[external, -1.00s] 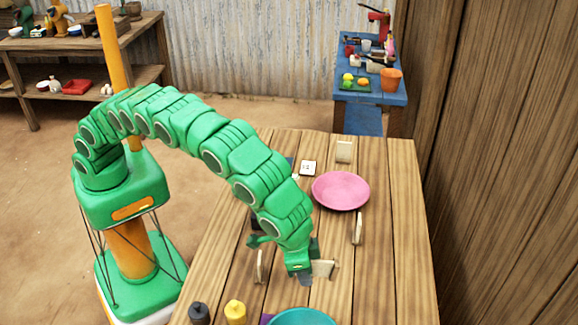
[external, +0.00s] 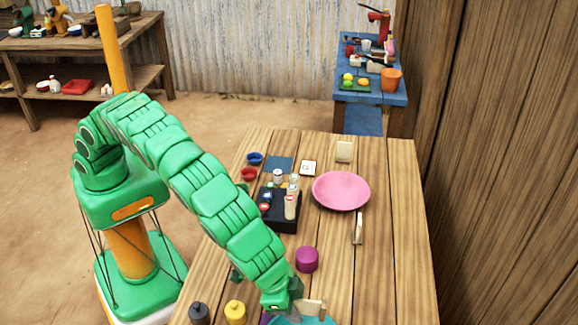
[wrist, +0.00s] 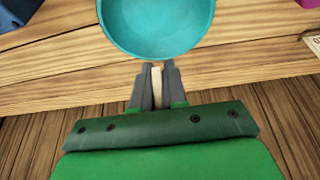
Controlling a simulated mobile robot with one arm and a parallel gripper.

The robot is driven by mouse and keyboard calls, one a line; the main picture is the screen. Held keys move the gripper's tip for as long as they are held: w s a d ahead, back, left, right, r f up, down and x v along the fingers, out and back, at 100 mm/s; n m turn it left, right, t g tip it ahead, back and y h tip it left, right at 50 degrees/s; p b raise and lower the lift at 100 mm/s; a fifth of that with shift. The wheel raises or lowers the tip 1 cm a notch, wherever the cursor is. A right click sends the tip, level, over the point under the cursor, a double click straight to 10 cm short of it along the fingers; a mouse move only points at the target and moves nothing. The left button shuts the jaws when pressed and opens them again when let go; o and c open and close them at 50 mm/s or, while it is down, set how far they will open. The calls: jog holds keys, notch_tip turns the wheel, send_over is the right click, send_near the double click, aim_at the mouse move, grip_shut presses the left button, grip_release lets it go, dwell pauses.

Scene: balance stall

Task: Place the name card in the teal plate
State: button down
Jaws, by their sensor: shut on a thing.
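The name card (external: 311,306) is a small cream piece at my gripper (external: 292,297), at the near end of the wooden table. In the wrist view my gripper (wrist: 157,68) is shut on the name card (wrist: 157,84), seen edge-on as a thin pale strip between the grey fingers. The teal plate (external: 302,321) is cut off by the bottom edge in the external view, with the card over or beside its far rim. In the wrist view the teal plate (wrist: 157,48) lies just ahead of the fingertips.
A pink plate (external: 341,190), a black tray (external: 283,224) with small containers, and a magenta cylinder (external: 307,259) stand farther back. Other cream cards (external: 344,151) stand on the table. Black (external: 199,314) and yellow (external: 235,313) bottles stand at the near left.

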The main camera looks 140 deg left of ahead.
jog(key=shift+f, duration=6.3)
jog(key=c, duration=1.1)
grip_release()
notch_tip(320, 180, up, 7)
